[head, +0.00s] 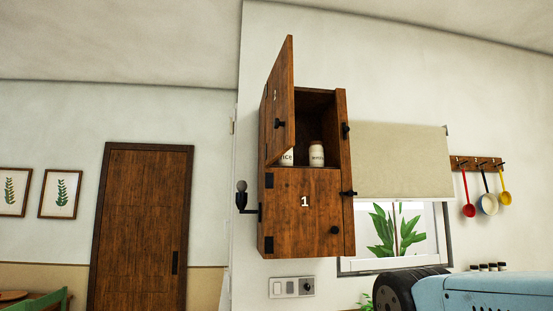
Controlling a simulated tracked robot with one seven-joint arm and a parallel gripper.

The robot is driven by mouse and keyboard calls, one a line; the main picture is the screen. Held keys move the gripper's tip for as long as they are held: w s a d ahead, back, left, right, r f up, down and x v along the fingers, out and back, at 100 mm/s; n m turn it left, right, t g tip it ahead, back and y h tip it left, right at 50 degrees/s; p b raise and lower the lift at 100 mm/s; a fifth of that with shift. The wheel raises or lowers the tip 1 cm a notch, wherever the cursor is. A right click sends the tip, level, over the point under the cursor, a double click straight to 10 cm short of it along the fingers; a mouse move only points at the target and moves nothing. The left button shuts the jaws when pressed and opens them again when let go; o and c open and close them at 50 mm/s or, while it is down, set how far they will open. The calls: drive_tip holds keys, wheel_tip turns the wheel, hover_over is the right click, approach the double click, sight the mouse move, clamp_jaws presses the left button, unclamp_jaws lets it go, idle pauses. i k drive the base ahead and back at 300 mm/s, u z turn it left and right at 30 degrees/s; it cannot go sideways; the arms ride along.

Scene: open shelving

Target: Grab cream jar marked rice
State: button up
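A wooden wall cabinet (302,210) hangs high on the wall, and its upper door (280,95) stands open. Two cream jars stand on the shelf in the upper compartment. The left jar (287,157) is mostly hidden behind the open door; the end of its label shows and reads like "ice". The right jar (317,154) has a brown lid and a dark label too small to read surely. My gripper is not in view.
The cabinet's lower door, marked 1, is shut. A bulb lamp (241,194) is at the cabinet's left. A window with a beige blind (402,162) is to the right, then a rack of hanging ladles (476,163). A light blue and black body at the lower right blocks some view.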

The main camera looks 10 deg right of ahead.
sight(286, 160)
drive_tip(key=u, duration=0.05)
drive_tip(key=i, duration=0.95)
drive_tip(key=z, duration=0.1)
